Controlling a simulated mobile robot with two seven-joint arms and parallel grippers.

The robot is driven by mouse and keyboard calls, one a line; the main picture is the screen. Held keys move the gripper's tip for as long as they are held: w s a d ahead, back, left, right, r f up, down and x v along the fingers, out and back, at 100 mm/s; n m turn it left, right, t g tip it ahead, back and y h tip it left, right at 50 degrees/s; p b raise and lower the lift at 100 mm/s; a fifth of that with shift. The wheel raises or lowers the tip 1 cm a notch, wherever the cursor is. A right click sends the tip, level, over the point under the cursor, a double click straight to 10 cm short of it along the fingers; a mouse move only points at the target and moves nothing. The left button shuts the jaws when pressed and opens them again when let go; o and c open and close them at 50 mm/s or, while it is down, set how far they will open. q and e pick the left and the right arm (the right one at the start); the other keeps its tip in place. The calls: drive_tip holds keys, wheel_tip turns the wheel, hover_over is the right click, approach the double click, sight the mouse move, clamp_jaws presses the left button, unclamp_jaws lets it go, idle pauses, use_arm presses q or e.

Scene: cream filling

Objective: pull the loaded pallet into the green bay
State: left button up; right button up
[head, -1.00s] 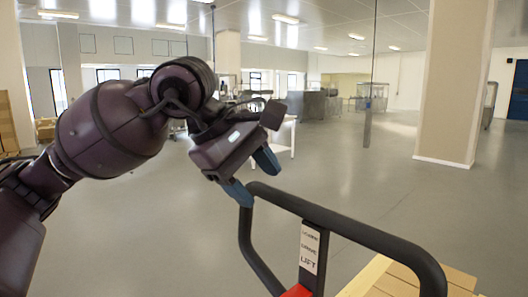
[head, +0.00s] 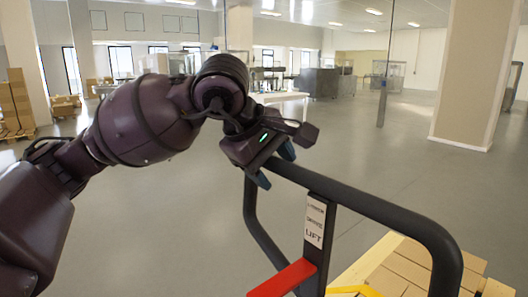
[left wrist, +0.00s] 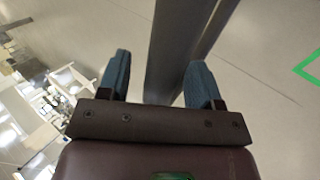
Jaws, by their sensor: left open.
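The pallet jack's black looped handle (head: 393,222) rises at the lower right of the head view, with a label reading LIFT (head: 315,222) and a red lever (head: 283,279). Behind it is the load (head: 405,268), tan wood or cartons, cut off by the frame; the pallet under it is not clear. My left gripper (head: 275,166) is open at the handle's upper left corner. In the left wrist view a dark bar (left wrist: 178,55) passes between its blue fingers, closer to the right one. A green floor line (left wrist: 309,68), perhaps the bay's corner, shows there. My right gripper is not in view.
A beige pillar (head: 470,75) stands at the right and a thin post (head: 384,70) nearer the middle. Stacked cartons (head: 14,103) are at the far left. Tables and steel equipment (head: 320,82) stand at the back. The grey floor between is open.

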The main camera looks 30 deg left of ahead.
use_arm(q)
drive_tip(key=shift+w+d+f, duration=0.1)
drive_tip(key=shift+w+f, duration=0.2)
drive_tip(key=shift+f, duration=0.25)
drive_tip(key=shift+c, duration=0.2)
clamp_jaws()
idle(0.9)
idle(0.4)
